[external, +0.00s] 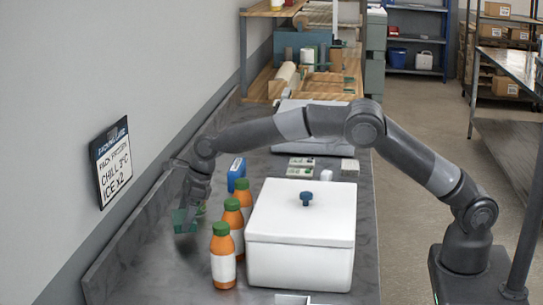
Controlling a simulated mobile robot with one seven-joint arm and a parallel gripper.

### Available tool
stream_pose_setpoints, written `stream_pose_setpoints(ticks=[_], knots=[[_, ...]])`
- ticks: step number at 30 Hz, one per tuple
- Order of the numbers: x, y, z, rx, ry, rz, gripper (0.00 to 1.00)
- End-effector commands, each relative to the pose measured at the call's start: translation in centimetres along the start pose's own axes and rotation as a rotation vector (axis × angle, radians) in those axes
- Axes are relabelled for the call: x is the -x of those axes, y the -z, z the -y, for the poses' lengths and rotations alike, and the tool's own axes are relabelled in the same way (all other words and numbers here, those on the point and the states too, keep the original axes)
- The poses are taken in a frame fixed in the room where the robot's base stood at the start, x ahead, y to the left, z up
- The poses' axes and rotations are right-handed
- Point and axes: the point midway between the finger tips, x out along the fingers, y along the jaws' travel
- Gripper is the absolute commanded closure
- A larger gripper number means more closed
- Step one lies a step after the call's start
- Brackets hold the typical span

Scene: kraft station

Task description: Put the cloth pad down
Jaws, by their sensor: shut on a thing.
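The cloth pad (180,220) is a small dark green piece at the left of the grey counter, close to the wall side. My gripper (190,207) points down at its upper edge and is shut on it. The pad hangs at or just above the counter top; I cannot tell whether it touches. A lighter green bit shows just right of the fingers, partly hidden. The fingertips are small and dark in this view.
Several orange bottles with green caps (223,258) stand in a row right of my gripper. A white lidded box (300,250) stands beside them. A blue carton (237,174) is behind. Flat packs (301,167) lie farther back. The counter's front left (150,275) is clear.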

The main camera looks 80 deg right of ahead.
Motion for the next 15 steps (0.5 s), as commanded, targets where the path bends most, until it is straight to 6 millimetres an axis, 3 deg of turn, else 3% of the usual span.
stream_pose_setpoints(ticks=[6, 15], knots=[[-2.8, 1.2, 0.0, -0.001, -0.001, -0.002, 0.37], [-2.9, 1.3, 0.0, -0.001, 0.000, -0.001, 0.37]])
